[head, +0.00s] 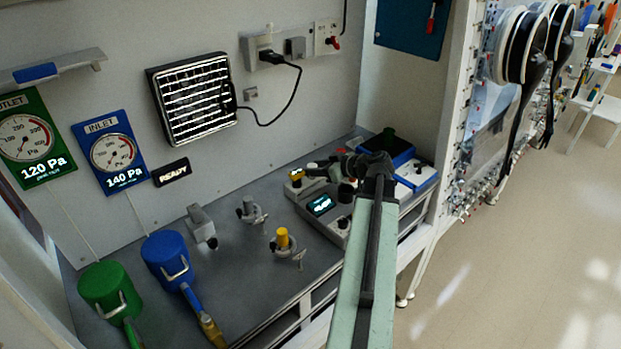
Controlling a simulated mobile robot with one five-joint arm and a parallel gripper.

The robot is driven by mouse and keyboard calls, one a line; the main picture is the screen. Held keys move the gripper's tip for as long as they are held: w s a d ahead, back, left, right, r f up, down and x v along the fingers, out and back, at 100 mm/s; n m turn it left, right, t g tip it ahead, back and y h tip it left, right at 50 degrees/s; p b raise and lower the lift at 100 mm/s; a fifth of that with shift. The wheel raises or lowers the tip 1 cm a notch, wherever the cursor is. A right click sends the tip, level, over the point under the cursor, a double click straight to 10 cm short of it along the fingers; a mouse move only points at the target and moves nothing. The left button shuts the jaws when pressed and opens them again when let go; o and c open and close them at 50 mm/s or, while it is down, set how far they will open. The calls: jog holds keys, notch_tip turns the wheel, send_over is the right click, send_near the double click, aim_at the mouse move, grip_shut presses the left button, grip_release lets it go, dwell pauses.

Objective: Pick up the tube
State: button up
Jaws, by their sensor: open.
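My gripper (348,165) is at the end of my pale green arm, above the back right part of the grey bench. It is dark, small and seen from behind, with its jaws apart. I cannot pick out the tube for certain. It may be hidden behind my gripper or arm, among the small dark and yellow parts of the grey bench device (336,225) with a lit display. I cannot tell whether my gripper touches anything there.
A blue tray (390,150) and a blue-and-white box (415,174) sit right of my gripper. A yellow-topped valve (283,240), a grey valve (250,209), a blue canister (166,256) and a green canister (108,288) stand left. A front rail (305,310) edges the bench.

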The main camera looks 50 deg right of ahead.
grip_shut()
notch_tip(320, 180, up, 10)
jog(key=p, duration=1)
jog(key=shift+r, duration=0.15)
